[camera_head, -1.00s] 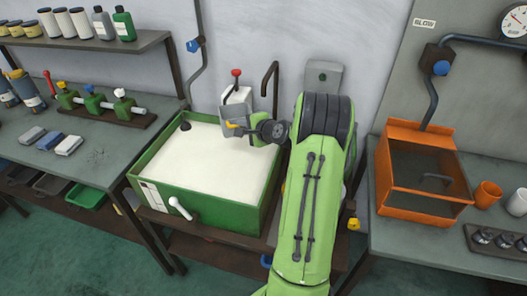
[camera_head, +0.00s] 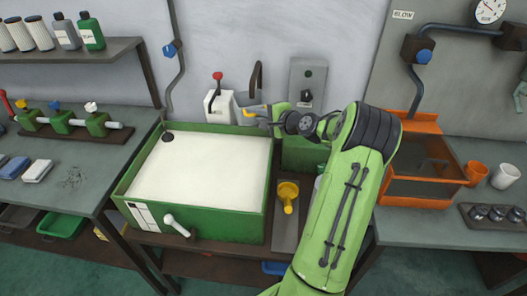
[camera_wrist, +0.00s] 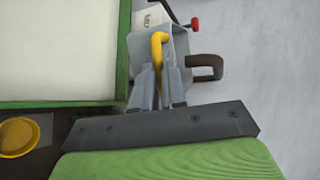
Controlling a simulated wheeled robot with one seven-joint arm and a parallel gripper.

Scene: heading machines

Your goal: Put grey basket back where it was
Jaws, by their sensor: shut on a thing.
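The grey basket (camera_head: 243,99) is at the back right corner of the green tank (camera_head: 230,224), close to the wall. My gripper (camera_head: 266,113) is shut on its yellow handle, with my arm reaching in from the right. In the wrist view, the grey basket (camera_wrist: 140,50) lies just beyond the fingertips, and the yellow handle (camera_wrist: 158,42) runs between the two fingers of my gripper (camera_wrist: 160,82). The basket appears just outside the tank's rim. I cannot tell whether it rests on anything; its underside is hidden.
A white unit with a red knob (camera_head: 217,76) and a dark bent pipe (camera_head: 257,74) stand close around the basket. A yellow funnel-like cup (camera_head: 288,194) sits right of the tank. An orange box (camera_head: 417,124) stands on the right bench, behind my arm.

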